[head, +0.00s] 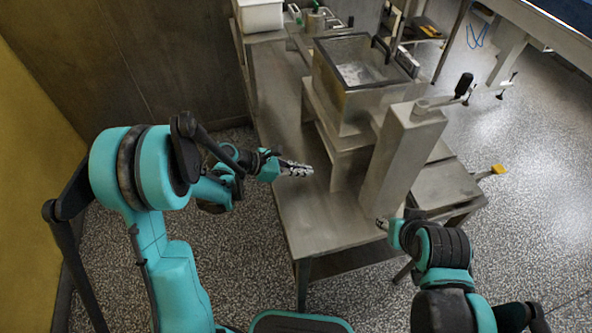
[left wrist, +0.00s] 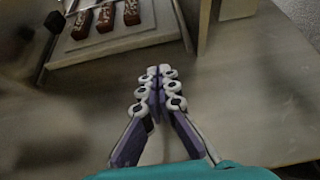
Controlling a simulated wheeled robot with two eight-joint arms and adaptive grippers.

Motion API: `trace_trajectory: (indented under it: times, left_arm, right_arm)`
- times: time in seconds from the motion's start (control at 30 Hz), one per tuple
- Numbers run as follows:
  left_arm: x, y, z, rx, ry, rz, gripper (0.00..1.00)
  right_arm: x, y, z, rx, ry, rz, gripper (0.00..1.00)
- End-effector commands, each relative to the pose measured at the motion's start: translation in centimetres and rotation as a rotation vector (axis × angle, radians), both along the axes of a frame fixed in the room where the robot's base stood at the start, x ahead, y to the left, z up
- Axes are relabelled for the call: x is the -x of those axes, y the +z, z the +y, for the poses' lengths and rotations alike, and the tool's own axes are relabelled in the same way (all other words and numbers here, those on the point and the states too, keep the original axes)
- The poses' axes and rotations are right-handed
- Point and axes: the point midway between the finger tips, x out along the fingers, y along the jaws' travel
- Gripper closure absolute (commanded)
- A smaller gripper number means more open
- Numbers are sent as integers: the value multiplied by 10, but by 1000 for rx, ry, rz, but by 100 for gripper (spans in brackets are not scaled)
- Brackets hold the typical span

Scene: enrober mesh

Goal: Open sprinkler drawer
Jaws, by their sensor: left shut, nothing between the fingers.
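No part that I can clearly tell as the sprinkler drawer shows. A steel machine stands on the steel table (head: 310,222), with an open-topped, dark-rimmed hopper (head: 343,106) and a tall steel housing (head: 398,165) beside it. My left gripper (head: 297,169) is over the table, just left of the machine's lower body, apart from it. In the left wrist view the left gripper (left wrist: 158,88) is shut and empty, its fingers together. My right gripper (head: 381,222) is near the foot of the tall housing; its fingers are too small to read.
In the left wrist view a tray (left wrist: 115,45) with brown bars (left wrist: 131,13) lies at the upper left. A white container (head: 260,15) stands at the table's far end. A lever with a black knob (head: 464,85) sticks out at the housing's top. The table's front is bare.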

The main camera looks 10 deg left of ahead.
Motion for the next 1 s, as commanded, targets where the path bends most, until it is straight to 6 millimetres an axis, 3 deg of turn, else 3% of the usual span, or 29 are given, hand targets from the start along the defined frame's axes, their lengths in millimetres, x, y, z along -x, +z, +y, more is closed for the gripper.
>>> trace_trajectory:
  times: [0.2,0.4,1.0]
  left_arm:
    - [-15,-26,-38,0,-4,0,100]
    - [-26,-23,-63,-1,-2,-1,100]
    - [-32,-21,-77,-2,-1,-1,100]
  right_arm:
    - [0,-16,0,0,0,0,61]
    - [0,-22,0,0,0,0,61]
    - [0,-23,0,0,0,0,61]
